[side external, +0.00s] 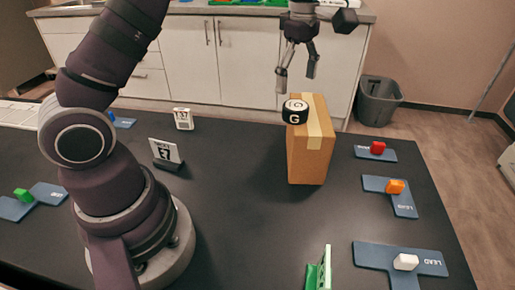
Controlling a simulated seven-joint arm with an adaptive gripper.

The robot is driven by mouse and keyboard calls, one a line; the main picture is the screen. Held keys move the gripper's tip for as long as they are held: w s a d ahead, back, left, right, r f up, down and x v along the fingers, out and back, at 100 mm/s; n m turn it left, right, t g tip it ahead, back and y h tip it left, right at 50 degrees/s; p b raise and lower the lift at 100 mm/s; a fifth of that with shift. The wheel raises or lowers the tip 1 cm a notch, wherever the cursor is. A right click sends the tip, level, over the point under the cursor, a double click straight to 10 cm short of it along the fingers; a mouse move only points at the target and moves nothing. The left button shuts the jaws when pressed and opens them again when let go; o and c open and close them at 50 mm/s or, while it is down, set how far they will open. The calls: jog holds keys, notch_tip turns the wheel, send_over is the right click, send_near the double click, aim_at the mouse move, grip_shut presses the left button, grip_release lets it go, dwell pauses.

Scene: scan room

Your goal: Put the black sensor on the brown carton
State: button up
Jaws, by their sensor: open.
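The black sensor (295,117) is a short dark cylinder with a white top bearing black marks and a letter G on its side. It sits at the left part of the top of the brown carton (307,160), which stands upright on the dark table with a tan tape strip down it. My gripper (296,77) is above the carton, fingers pointing down and apart. Its fingertips are above the sensor, with a gap seen between them and it. Nothing is between the fingers.
A card stand (166,153) and a green-and-white upright piece (320,272) also stand on the table (240,220).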

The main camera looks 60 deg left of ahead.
jog(key=shift+r, duration=0.95)
jog(key=s+r+m+t, duration=0.2)
jog(key=s+r+m, duration=0.35)
jog(key=m, duration=0.25)
jog(key=s+d+f+m+t, duration=0.2)
jog(key=s+f+m, duration=0.3)
jog(key=s+m, duration=0.5)
jog(key=shift+s+f+m+t, duration=0.15)
jog(key=shift+s+m+t, duration=0.15)
jog(key=shift+m+t, duration=0.65)
jog(key=shift+o, duration=0.4)
jog(key=shift+m, duration=0.25)
